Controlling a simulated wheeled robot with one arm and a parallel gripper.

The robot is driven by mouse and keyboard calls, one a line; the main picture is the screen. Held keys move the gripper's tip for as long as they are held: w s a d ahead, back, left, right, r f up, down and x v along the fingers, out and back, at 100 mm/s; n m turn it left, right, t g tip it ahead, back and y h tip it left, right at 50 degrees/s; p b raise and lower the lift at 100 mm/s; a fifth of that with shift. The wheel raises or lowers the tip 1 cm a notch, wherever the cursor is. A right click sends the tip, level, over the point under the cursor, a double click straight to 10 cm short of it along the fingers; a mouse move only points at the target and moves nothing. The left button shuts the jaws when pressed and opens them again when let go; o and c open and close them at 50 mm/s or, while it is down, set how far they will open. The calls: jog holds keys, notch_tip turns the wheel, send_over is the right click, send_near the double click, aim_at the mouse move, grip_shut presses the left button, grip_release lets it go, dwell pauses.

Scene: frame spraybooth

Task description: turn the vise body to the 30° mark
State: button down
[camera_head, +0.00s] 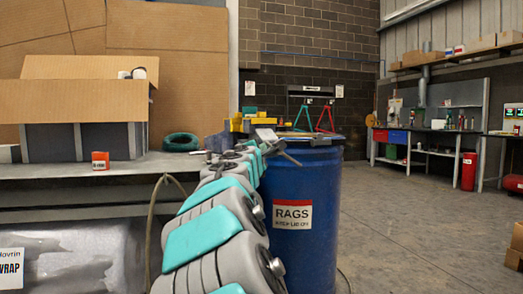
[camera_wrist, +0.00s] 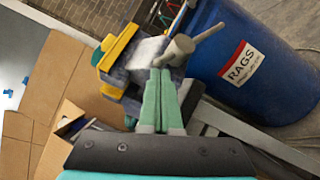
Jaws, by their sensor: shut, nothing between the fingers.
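The vise (camera_wrist: 118,75) shows in the wrist view as a dark blue-grey body with yellow jaw pieces and a grey handle bar (camera_wrist: 185,46). In the head view the vise (camera_head: 240,125) stands at the bench's right end, mostly hidden behind my arm. My gripper (camera_wrist: 160,72) has green fingers, shut together and empty. Their tips lie at the vise body, just below the handle bar in the picture. I cannot tell whether they touch it. No degree scale or 30° mark can be made out. My fingers are not clear in the head view.
A blue rags drum (camera_head: 308,190) stands close right of the vise. Concrete floor (camera_head: 410,230) to the right is mostly clear.

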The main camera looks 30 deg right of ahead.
jog(key=shift+a, duration=0.1)
jog(key=f+v, duration=0.1)
jog(key=v, duration=1)
jog(key=shift+a+f+b, duration=0.3)
jog(key=shift+a+b, duration=0.05)
jog(key=shift+b, duration=0.1)
jog(key=shift+w, duration=0.1)
